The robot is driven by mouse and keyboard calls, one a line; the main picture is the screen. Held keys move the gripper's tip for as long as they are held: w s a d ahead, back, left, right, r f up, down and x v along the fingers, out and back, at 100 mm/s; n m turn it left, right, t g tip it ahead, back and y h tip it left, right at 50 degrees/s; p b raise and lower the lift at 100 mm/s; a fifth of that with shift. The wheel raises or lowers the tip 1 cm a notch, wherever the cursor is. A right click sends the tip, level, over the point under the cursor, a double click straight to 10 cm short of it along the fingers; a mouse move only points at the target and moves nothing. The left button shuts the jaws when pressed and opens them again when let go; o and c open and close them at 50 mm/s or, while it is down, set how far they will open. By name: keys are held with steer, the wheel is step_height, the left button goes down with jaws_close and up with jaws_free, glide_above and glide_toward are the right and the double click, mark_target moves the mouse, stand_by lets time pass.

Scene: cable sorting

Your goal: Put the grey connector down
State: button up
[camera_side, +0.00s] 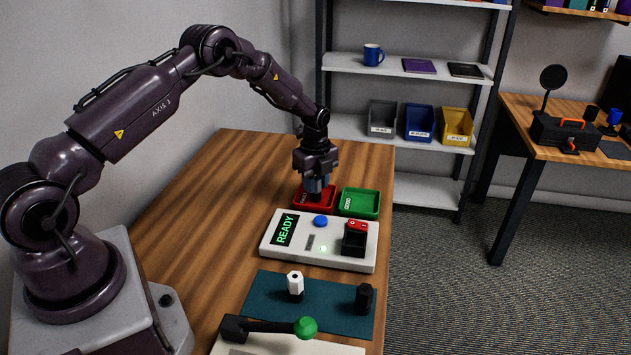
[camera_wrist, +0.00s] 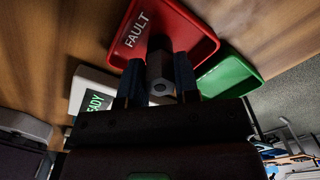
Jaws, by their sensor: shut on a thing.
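My gripper (camera_side: 316,185) is at the red tray (camera_side: 301,205), low over it, and shut on the grey connector. In the wrist view the grey connector (camera_wrist: 160,72) sits between the two dark blue fingers of my gripper (camera_wrist: 158,76), its hexagonal end with a round hole facing the camera. The red tray (camera_wrist: 196,35), marked FAULT, lies beyond it. In the side view the connector is mostly hidden by the fingers, and I cannot tell whether it touches the tray floor.
A green GOOD tray (camera_side: 360,203) stands right of the red one. In front are a test box (camera_side: 285,258) reading READY, a teal mat (camera_side: 325,312) with a white connector (camera_side: 295,284) and a black connector (camera_side: 364,298), and a green-knobbed lever (camera_side: 305,327). The wooden table (camera_side: 215,215) is clear at left.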

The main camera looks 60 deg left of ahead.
steer(key=shift+f, duration=0.15)
steer(key=o, duration=1)
steer(key=s+d+r+n+t, duration=0.1)
steer(key=s+d+r+n, duration=0.15)
steer(key=r, duration=0.95)
steer(key=s+d+r+n, duration=0.2)
steer(key=d+r, duration=0.1)
steer(key=r, duration=0.9)
steer(key=s+d+r+n+t, duration=0.2)
steer(key=s+d+r+n, duration=0.35)
steer(key=s+r, duration=0.25)
steer(key=s+d+n+t, duration=0.1)
steer(key=s+d+n, duration=0.1)
steer(key=s, duration=0.3)
steer(key=s+d+n, duration=0.1)
steer(key=s+n, duration=0.2)
steer(key=s, duration=0.3)
steer(key=s+d+n+t, duration=0.1)
steer(key=s+d+n, duration=0.1)
steer(key=s, duration=0.4)
steer(key=shift+d+n+t, duration=0.3)
steer(key=shift+d+n, duration=0.05)
steer(key=shift+n, duration=0.15)
